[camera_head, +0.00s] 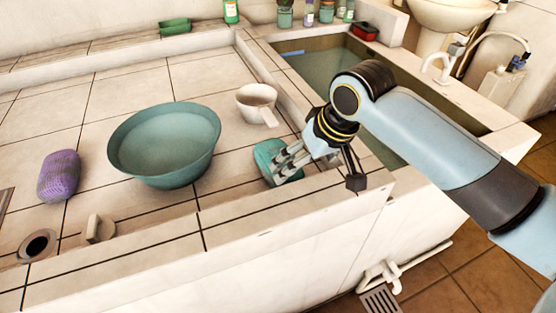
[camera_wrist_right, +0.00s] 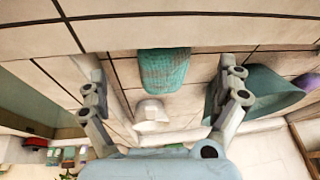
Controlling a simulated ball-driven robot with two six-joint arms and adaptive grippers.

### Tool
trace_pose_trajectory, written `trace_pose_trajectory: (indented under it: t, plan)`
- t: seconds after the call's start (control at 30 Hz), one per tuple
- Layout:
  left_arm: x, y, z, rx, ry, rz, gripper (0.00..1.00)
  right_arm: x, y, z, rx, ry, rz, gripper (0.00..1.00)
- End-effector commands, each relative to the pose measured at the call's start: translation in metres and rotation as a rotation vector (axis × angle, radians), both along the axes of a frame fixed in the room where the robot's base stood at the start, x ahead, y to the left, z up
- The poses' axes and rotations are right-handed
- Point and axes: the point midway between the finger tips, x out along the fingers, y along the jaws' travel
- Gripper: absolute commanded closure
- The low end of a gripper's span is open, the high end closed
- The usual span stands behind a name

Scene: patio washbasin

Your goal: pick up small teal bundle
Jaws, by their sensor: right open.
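The small teal bundle (camera_head: 268,153) lies on the tiled counter near the front right, partly hidden behind the fingers of my right gripper (camera_head: 284,165). In the right wrist view the teal bundle (camera_wrist_right: 163,70) has a woven-looking surface and sits between the spread fingers of my right gripper (camera_wrist_right: 158,80), with gaps on both sides. The right gripper is open and holds nothing. Whether its fingertips touch the counter I cannot tell. My left gripper is not in view.
A teal bowl (camera_head: 165,145) and a white dipper cup (camera_head: 257,100) stand left of and behind the bundle. A purple bundle (camera_head: 60,176) lies far left. A water-filled basin (camera_head: 330,60) is behind right. The counter's front edge (camera_head: 300,203) is close to the gripper.

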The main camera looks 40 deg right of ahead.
Motion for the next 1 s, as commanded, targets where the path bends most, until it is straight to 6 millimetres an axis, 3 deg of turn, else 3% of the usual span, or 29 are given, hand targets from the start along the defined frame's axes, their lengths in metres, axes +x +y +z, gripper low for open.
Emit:
trace_pose_trajectory:
  t: [0.1, 0.27, 0.5, 0.67, 1.0]
  plan:
    - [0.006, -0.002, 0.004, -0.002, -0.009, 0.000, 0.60, 0.037, -0.013, 0.014, 0.046, -0.023, -0.060, 0.00]
    - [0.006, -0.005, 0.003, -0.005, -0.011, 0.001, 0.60, 0.064, -0.020, 0.015, 0.089, -0.035, -0.110, 0.00]
    - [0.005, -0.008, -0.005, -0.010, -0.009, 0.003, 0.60, 0.081, -0.017, -0.020, 0.093, -0.035, -0.114, 0.00]
    - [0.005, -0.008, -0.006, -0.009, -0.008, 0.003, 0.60, 0.086, -0.015, -0.031, 0.091, -0.035, -0.113, 0.00]
    - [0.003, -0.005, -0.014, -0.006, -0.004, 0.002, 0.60, 0.104, -0.006, -0.073, 0.091, -0.036, -0.111, 0.00]
